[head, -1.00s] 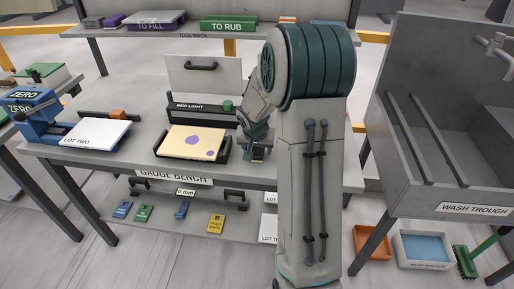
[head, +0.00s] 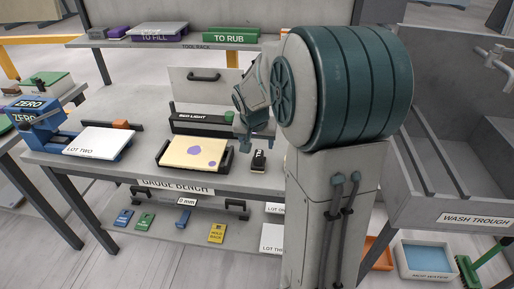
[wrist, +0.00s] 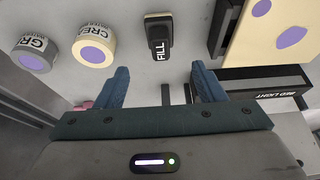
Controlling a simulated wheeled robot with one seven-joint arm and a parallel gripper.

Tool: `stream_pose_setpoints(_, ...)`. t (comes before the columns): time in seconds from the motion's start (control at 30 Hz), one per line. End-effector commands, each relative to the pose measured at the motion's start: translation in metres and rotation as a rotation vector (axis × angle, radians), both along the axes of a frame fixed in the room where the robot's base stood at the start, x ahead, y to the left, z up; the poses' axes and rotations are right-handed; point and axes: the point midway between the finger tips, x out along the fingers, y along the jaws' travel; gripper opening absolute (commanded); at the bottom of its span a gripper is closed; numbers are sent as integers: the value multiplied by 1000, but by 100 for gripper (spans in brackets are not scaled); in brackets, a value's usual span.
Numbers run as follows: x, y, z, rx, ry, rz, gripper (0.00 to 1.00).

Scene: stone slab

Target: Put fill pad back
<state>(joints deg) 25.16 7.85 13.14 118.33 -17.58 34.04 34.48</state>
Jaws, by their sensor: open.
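The fill pad, a small block with a black top and a white "FILL" label, stands on the gauge bench in the wrist view (wrist: 158,38). It also shows in the head view (head: 259,161), right of the cream slab with purple patches (head: 194,152). My gripper (head: 257,142) is open and empty above the pad, apart from it. In the wrist view the blue fingers (wrist: 160,82) are spread, with the pad beyond their tips. On the tool rack (head: 190,44) stands a purple holder marked "TO FILL" (head: 157,34). My arm hides the rack's right part.
A green "TO RUB" block (head: 230,36) is on the rack. The bed light box (head: 203,121) is behind the slab. The wash trough (head: 450,170) is at right.

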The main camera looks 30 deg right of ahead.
Motion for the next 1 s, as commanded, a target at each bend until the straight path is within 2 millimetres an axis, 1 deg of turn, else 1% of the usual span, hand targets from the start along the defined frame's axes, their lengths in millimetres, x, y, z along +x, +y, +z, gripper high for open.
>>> stream_pose_setpoints(0.07,-4,4,5,-2,2,9,63)
stream_pose_setpoints(0.17,-17,16,13,-12,14,45,63)
stream_pose_setpoints(0.27,-43,37,25,-25,37,114,63)
stream_pose_setpoints(0.37,-80,62,34,-30,67,207,63)
stream_pose_setpoints(0.4,-95,72,37,-28,76,245,63)
stream_pose_setpoints(0.47,-118,85,40,-24,91,305,63)
stream_pose_setpoints(0.5,-133,94,41,-19,100,345,63)
stream_pose_setpoints(0.6,-167,111,41,0,117,436,63)
stream_pose_setpoints(0.7,-192,123,39,18,127,510,63)
stream_pose_setpoints(0.83,-211,131,36,36,134,567,63)
stream_pose_setpoints(0.9,-216,132,35,40,137,581,63)
stream_pose_setpoints(1.0,-217,133,34,42,137,586,63)
